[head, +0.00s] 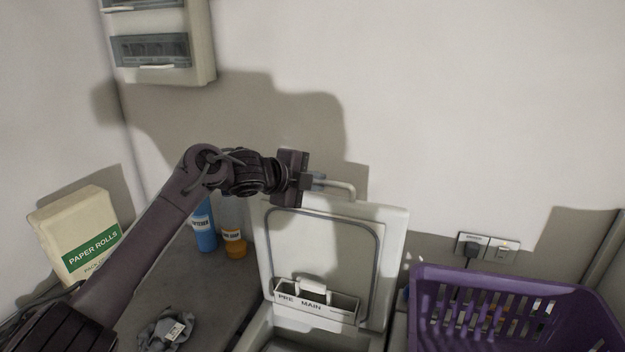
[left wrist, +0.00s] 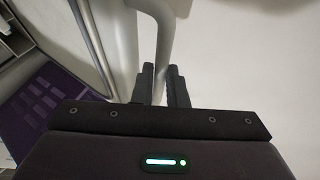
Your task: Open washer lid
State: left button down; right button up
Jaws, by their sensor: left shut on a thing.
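The washer lid (head: 391,262) stands raised and near upright against the back wall in the head view, its underside with a grey seal facing me. A pale bar handle (head: 342,188) sticks out at its top edge. My left gripper (head: 316,181) is at that handle. In the left wrist view my left gripper (left wrist: 164,84) has its two dark fingers shut on the handle (left wrist: 163,42). The washer opening below the lid shows only in part, with a detergent drawer (head: 316,303) marked PRE and MAIN. My right gripper is not in view.
A purple basket (head: 490,285) stands to the right of the washer, below a wall socket (head: 487,248). To the left are a blue bottle (head: 205,229), an orange bottle (head: 234,243), a grey cloth (head: 166,331) and a paper rolls pack (head: 75,231).

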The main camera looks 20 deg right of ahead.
pick_arm(q)
jog(key=shift+r, duration=0.35)
jog(key=c, duration=1.6)
grip_release()
jog(key=shift+a, duration=0.1)
jog(key=shift+o, duration=0.7)
jog(key=shift+s+a, duration=0.1)
jog(key=shift+s, duration=0.1)
jog(key=shift+f, duration=0.1)
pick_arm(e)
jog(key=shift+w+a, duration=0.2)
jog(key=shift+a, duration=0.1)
